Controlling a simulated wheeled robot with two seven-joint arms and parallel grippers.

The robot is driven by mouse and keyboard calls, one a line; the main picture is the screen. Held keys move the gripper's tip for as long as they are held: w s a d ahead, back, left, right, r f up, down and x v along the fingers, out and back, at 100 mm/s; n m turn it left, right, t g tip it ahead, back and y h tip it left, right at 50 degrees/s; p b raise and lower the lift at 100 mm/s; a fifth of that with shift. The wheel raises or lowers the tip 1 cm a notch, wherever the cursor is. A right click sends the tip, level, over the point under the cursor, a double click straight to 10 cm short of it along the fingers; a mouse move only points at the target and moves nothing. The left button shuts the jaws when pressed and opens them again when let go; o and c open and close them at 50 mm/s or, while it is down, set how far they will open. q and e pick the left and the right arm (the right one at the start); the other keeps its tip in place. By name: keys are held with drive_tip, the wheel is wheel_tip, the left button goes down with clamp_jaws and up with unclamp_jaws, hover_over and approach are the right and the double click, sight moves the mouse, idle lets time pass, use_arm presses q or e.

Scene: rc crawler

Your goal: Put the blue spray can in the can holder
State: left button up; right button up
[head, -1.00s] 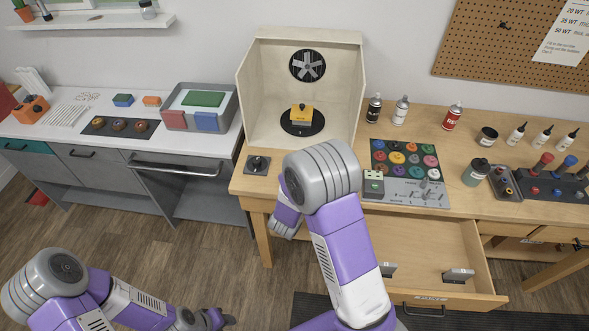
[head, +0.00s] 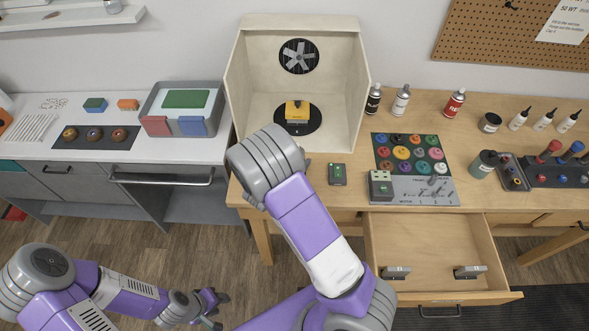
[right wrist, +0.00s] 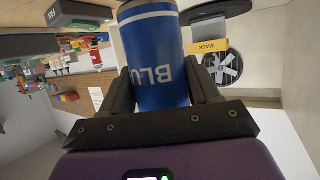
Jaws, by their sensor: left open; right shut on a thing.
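The blue spray can (right wrist: 155,60) is between the two dark fingers of my right gripper (right wrist: 163,95) in the right wrist view, which is shut on it. White letters show on its side; its top end is cut off by the frame. In the head view the can and right gripper are hidden behind my right arm. My left gripper (head: 208,305) is open and empty at the lower left, over the floor. I cannot clearly make out a can holder. A black can (head: 373,100), a white can (head: 400,100) and a red can (head: 454,103) stand at the bench's back.
An open-front booth (head: 236,85) holds a yellow block (head: 297,111) on a black turntable (head: 310,123). A small dark device (head: 337,174) and a tray of coloured pots (head: 440,192) lie on the bench. The drawer (head: 430,250) below is open. Bare bench shows between the white and red cans.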

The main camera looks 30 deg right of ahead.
drive_tip(key=shift+f, duration=2.05)
drive_tip(key=shift+f+b, duration=0.1)
drive_tip(key=shift+b, duration=0.2)
drive_tip(key=o, duration=1.2)
drive_tip(key=shift+c, duration=0.2)
drive_tip(key=v, duration=1.2)
drive_tip(key=shift+p, duration=0.4)
